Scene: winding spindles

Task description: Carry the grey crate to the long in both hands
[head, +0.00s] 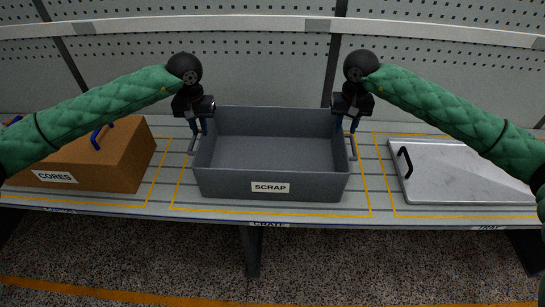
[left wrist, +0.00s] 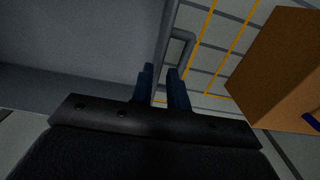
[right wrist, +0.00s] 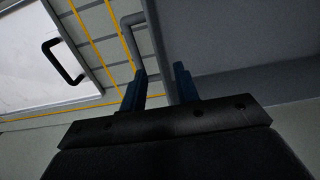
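The grey crate (head: 272,184), labelled SCRAP, stands level on the shelf inside a yellow outline, with a bar handle on each short side. It looks empty. My left gripper (head: 200,125) is at its left end wall, above the left handle (head: 194,146). In the left wrist view its fingers (left wrist: 162,85) are a little apart, with the crate's rim between them. My right gripper (head: 347,124) is at the right end wall, above the right handle (head: 353,147). In the right wrist view its fingers (right wrist: 158,88) stand wider apart around the rim. Firm contact is not visible.
A brown box (head: 110,158) labelled CORES, with blue handles, stands to the left. A pale tray (head: 465,172) with a black handle lies to the right. A perforated panel (head: 265,65) with a rail stands behind. Shelf strips are clear beside the crate.

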